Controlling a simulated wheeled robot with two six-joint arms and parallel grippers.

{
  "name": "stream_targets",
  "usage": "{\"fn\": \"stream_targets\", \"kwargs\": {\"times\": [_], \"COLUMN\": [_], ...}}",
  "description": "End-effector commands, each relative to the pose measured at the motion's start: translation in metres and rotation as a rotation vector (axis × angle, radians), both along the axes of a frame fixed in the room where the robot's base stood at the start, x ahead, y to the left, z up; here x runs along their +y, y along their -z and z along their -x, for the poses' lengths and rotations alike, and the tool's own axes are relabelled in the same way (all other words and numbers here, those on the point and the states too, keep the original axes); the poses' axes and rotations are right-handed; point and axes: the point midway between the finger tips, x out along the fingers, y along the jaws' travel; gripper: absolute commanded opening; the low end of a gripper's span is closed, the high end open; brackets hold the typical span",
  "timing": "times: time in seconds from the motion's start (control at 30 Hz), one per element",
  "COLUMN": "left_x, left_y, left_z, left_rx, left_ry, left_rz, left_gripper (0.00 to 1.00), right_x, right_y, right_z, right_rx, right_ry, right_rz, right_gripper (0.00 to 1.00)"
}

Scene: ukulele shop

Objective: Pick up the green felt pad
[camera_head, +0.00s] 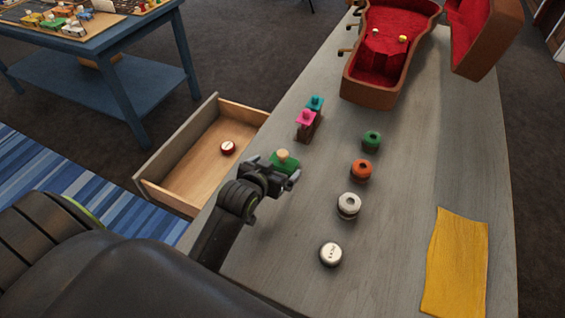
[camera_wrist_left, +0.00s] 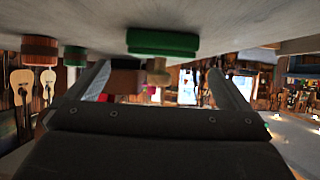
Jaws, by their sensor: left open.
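The green felt pad (camera_head: 285,168) has a green body with a pale wooden knob on it and sits on the grey counter. It also shows in the left wrist view (camera_wrist_left: 162,43), which appears upside down, with its knob pointing between the fingers. My left gripper (camera_head: 274,169) is open, with its fingers on either side of the pad. In the left wrist view the fingers (camera_wrist_left: 158,88) are spread wide, with a gap between them and the knob. I cannot tell whether either finger touches the pad. My right gripper is not in view.
An open drawer (camera_head: 175,139) juts out left. A yellow cloth (camera_head: 456,265) lies right.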

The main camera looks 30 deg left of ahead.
Motion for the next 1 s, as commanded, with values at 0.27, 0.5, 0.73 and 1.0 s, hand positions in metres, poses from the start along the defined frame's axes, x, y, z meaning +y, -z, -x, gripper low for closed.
{"fn": "stream_targets", "kwargs": {"times": [0.27,0.5,0.73,1.0], "left_x": [0.003,0.003,0.003,0.003], "left_y": [0.018,0.024,0.024,0.024], "left_z": [-0.029,-0.038,-0.038,-0.037], "left_rx": [0.001,0.000,0.000,0.000], "left_ry": [0.001,0.000,0.000,0.000], "left_rz": [-0.002,-0.001,-0.001,-0.001], "left_gripper": [1.00,1.00,0.92,0.57], "right_x": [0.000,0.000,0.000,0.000], "right_y": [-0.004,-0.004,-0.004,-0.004], "right_z": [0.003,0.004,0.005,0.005], "right_rx": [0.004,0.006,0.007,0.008], "right_ry": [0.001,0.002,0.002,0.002], "right_rz": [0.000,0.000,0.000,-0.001], "right_gripper": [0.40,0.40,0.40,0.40]}}
